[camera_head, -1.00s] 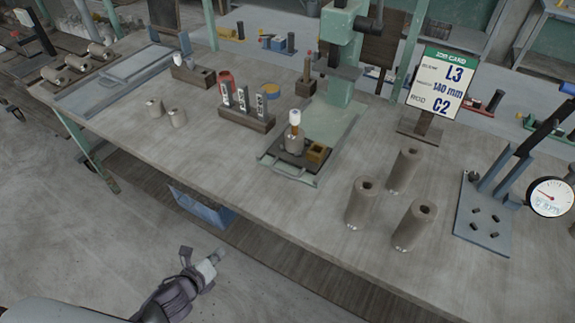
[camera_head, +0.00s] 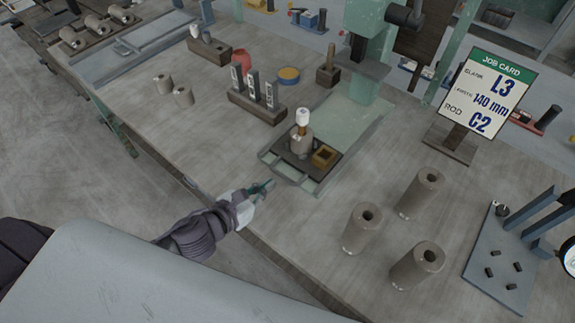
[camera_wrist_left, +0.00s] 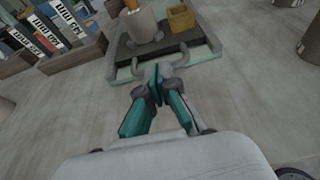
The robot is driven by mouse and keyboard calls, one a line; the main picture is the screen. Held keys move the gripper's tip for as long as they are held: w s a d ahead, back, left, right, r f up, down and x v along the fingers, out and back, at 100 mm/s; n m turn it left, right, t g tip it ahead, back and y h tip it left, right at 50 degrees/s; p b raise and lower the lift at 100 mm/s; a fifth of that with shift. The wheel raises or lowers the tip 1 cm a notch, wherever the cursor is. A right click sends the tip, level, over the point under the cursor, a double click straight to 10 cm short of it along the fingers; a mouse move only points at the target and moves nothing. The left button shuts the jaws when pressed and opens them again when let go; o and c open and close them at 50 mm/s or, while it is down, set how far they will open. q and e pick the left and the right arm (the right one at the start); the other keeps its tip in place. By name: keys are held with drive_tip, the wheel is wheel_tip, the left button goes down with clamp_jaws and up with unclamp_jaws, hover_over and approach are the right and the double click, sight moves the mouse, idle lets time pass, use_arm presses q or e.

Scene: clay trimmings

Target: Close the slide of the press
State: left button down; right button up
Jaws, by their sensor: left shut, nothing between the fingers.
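The green press (camera_head: 366,88) stands at the back of the bench. Its slide (camera_head: 312,187) sticks out of the front of the press base toward me, bearing a dark plate with a clay cylinder (camera_head: 301,141) with a white-topped rod in it and a small yellow-brown square block (camera_head: 325,156). My left gripper (camera_head: 268,185) is shut and empty, just in front of the slide's front edge. In the left wrist view the shut fingertips (camera_wrist_left: 157,72) are at the slide's front handle (camera_wrist_left: 166,63); I cannot tell whether they touch. My right gripper is out of view.
Several clay cylinders (camera_head: 416,265) stand to the right of the slide. A wooden rack (camera_head: 258,106) of labelled blocks is to its left. A job card (camera_head: 487,92) and a blue gauge stand (camera_head: 500,262) are farther right.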

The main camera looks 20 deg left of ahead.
use_arm(q)
drive_tip(key=p, duration=0.1)
approach(299, 162)
drive_tip(key=shift+x, duration=0.8)
drive_tip(key=x, duration=0.3)
drive_tip(key=shift+w+f+p, duration=0.1)
drive_tip(key=shift+p, duration=0.2)
drive_tip(key=shift+w+d, duration=0.15)
drive_tip(key=shift+w, duration=0.05)
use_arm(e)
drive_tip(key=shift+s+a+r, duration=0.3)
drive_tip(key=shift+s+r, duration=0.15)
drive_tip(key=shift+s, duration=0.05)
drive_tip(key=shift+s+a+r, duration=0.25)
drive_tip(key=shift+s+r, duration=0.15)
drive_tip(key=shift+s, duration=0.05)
use_arm(q)
drive_tip(key=shift+w, duration=0.1)
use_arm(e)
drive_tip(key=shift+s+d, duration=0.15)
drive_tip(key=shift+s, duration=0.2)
